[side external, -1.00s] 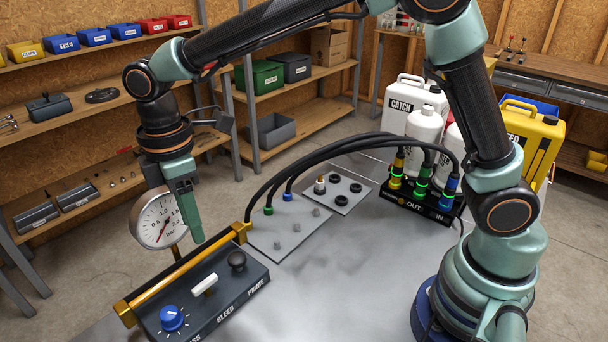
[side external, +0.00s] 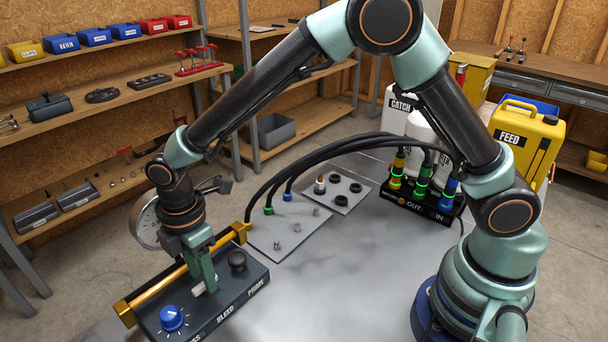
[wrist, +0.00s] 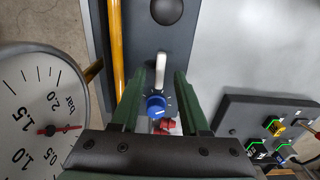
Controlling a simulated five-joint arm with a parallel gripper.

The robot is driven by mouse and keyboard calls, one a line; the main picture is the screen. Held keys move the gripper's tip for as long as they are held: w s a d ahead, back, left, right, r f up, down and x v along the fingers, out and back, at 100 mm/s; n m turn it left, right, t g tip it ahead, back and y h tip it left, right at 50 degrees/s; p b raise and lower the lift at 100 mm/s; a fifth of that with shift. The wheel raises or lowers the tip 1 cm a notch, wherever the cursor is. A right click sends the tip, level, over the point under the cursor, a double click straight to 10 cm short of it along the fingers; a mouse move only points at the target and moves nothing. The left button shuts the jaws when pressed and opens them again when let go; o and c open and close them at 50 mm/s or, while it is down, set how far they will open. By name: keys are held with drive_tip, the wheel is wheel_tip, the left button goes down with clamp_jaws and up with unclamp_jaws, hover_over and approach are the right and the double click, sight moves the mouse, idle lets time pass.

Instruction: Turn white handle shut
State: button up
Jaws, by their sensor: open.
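The white handle (side external: 198,289) sits on the dark control panel (side external: 240,294), between a blue knob (side external: 172,318) and a black knob (side external: 237,260). In the side external view my gripper (side external: 210,286) is down at the handle and hides part of it. In the wrist view the handle (wrist: 161,72) runs lengthwise up the picture, with its lower part between the two fingers of my gripper (wrist: 162,78). The fingers are apart, with a gap on each side of the handle. The blue knob (wrist: 156,104) shows below it and the black knob (wrist: 166,10) above.
A brass rail (side external: 175,277) runs along the panel's back edge, with a round pressure gauge (side external: 147,226) behind it. A plate with small studs (side external: 292,232) and black hoses lies to the right. The grey tabletop in front is clear.

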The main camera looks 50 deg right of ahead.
drive_tip(key=shift+f, duration=0.6)
clamp_jaws()
